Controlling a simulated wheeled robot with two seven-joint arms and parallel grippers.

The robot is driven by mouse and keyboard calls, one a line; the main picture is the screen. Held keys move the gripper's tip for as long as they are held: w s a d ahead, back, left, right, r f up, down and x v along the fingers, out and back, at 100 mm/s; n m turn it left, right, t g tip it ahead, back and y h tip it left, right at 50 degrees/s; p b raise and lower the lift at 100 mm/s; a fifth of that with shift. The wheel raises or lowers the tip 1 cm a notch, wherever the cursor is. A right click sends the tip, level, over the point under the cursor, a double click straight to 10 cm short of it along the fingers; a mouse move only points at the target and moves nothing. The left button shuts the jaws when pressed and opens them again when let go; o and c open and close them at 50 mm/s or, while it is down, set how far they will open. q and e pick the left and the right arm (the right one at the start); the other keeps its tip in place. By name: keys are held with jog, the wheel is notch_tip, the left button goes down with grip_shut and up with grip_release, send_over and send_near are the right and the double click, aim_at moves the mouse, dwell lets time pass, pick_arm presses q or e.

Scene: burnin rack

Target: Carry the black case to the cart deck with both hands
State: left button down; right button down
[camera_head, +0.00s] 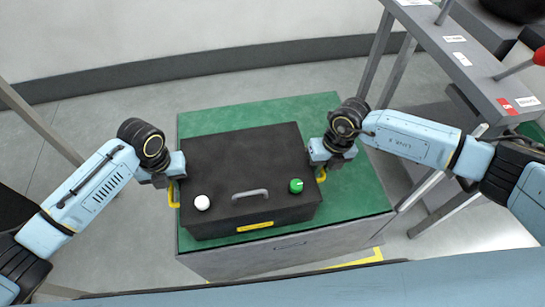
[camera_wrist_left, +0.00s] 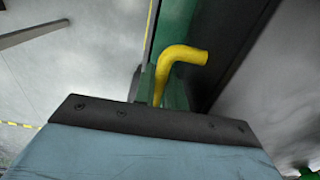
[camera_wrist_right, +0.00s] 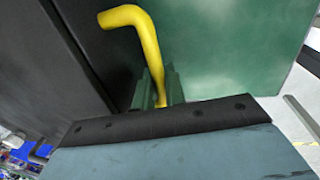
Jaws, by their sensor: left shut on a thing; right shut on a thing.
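The black case (camera_head: 245,155) lies flat over the green top of the cart deck (camera_head: 355,185). It has a grey front handle, a white knob (camera_head: 202,202), a green knob (camera_head: 296,185) and a yellow label. My left gripper (camera_head: 174,180) is shut on the yellow side handle (camera_wrist_left: 178,58) at the case's left. My right gripper (camera_head: 322,166) is shut on the yellow side handle (camera_wrist_right: 147,45) at the case's right. I cannot tell whether the case's underside touches the deck.
A grey bench (camera_head: 480,75) with labels and a red-handled tool stands at the right, close to my right arm. Green deck surface is bare behind and right of the case. Yellow floor marking (camera_head: 360,259) shows at the front. Open floor lies at the left.

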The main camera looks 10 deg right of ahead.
pick_arm(q)
jog(key=c, duration=1.5)
grip_release()
pick_arm(e)
jog(key=c, duration=1.5)
grip_release()
pick_arm(q)
jog(key=shift+o, duration=0.2)
pick_arm(e)
jog(key=shift+o, duration=0.2)
